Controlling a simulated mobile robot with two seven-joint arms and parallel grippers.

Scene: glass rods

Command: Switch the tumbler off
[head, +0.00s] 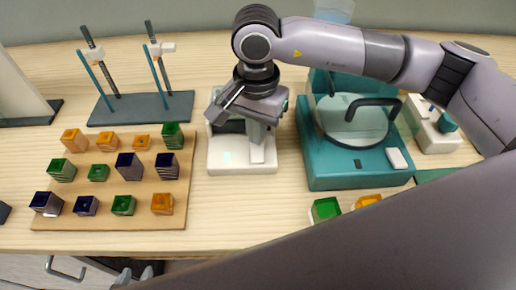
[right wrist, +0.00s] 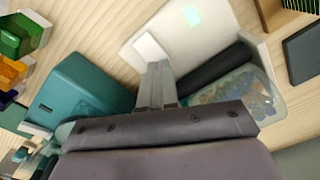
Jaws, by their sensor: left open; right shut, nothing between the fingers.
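The tumbler's white base (head: 240,166) stands mid-table, and the right wrist view shows it with a clear barrel of stones (right wrist: 245,92) beside a black roller (right wrist: 215,68). A pale cyan patch (head: 227,157) glows on the base; it also shows in the right wrist view (right wrist: 192,15). My right gripper (head: 257,146) is shut and empty, pointing down over the base. In the right wrist view its tips (right wrist: 154,66) are at a white raised block (right wrist: 149,46), perhaps the switch; I cannot tell whether they touch. My left gripper (head: 135,274) is partly visible below the table's front edge.
A teal machine (head: 350,172) with a round plate stands close right of the tumbler. A wooden board (head: 110,218) with several coloured cubes lies to the left, with a clamp stand base (head: 140,108) behind. Green and orange cubes (head: 326,209) lie at the front right.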

